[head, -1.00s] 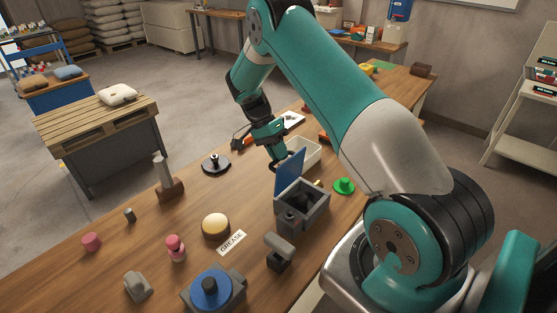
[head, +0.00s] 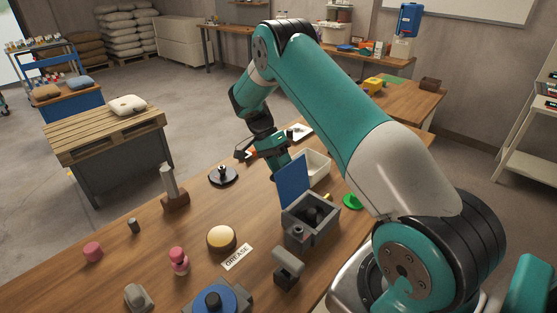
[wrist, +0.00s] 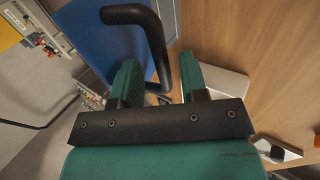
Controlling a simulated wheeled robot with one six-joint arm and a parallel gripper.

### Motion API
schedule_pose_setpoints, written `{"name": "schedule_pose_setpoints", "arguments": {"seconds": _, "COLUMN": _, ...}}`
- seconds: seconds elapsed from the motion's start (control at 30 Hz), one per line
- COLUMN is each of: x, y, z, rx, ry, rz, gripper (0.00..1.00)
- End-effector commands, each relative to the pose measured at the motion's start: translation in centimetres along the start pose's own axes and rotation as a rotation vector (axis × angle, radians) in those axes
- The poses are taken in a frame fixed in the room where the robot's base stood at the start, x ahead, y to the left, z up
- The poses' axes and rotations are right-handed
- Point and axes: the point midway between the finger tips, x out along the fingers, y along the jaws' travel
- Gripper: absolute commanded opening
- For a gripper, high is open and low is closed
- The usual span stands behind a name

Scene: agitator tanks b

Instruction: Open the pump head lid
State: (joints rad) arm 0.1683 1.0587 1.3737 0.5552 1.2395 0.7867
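The pump head lid is a blue panel (head: 293,183) standing raised at the back edge of the grey pump box (head: 303,228), leaning away from the opening. The box interior shows dark parts inside. My gripper (head: 280,168) is behind the lid, partly hidden by it in the head view. In the wrist view the blue lid (wrist: 95,38) is at upper left with a black bent handle (wrist: 156,45). My green fingers (wrist: 162,82) are apart, and the handle's lower end lies between them with visible gaps. Whether it touches a finger cannot be told.
A white bin (head: 318,168) stands right behind the box. A green knob (head: 352,201) is to its right.

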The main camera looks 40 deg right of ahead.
Motion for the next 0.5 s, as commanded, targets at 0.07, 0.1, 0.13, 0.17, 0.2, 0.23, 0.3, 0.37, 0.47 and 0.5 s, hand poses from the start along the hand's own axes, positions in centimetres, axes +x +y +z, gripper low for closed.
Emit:
{"name": "schedule_pose_setpoints", "arguments": {"seconds": 0.07, "x": -1.0, "y": -0.1, "z": -0.1, "rx": 0.001, "ry": 0.002, "rz": -0.005, "gripper": 0.40}}
{"name": "schedule_pose_setpoints", "arguments": {"seconds": 0.1, "x": -1.7, "y": -0.2, "z": -0.1, "rx": 0.002, "ry": 0.002, "rz": -0.006, "gripper": 0.40}}
{"name": "schedule_pose_setpoints", "arguments": {"seconds": 0.13, "x": -2.3, "y": -0.1, "z": 0.0, "rx": 0.001, "ry": 0.000, "rz": -0.006, "gripper": 0.40}}
{"name": "schedule_pose_setpoints", "arguments": {"seconds": 0.17, "x": -2.9, "y": 0.0, "z": -0.1, "rx": 0.001, "ry": 0.002, "rz": -0.004, "gripper": 0.40}}
{"name": "schedule_pose_setpoints", "arguments": {"seconds": 0.2, "x": -3.6, "y": 0.1, "z": -0.1, "rx": 0.000, "ry": 0.002, "rz": -0.002, "gripper": 0.40}}
{"name": "schedule_pose_setpoints", "arguments": {"seconds": 0.23, "x": -4.1, "y": 0.1, "z": -0.1, "rx": 0.000, "ry": 0.002, "rz": -0.003, "gripper": 0.40}}
{"name": "schedule_pose_setpoints", "arguments": {"seconds": 0.3, "x": -5.2, "y": 0.3, "z": 0.0, "rx": 0.000, "ry": -0.002, "rz": -0.002, "gripper": 0.40}}
{"name": "schedule_pose_setpoints", "arguments": {"seconds": 0.37, "x": -5.8, "y": 0.4, "z": -0.1, "rx": -0.001, "ry": -0.001, "rz": 0.001, "gripper": 0.40}}
{"name": "schedule_pose_setpoints", "arguments": {"seconds": 0.47, "x": -6.5, "y": 0.3, "z": -0.1, "rx": -0.001, "ry": -0.001, "rz": 0.001, "gripper": 0.40}}
{"name": "schedule_pose_setpoints", "arguments": {"seconds": 0.5, "x": -6.7, "y": 0.3, "z": -0.1, "rx": -0.003, "ry": -0.001, "rz": 0.001, "gripper": 0.40}}
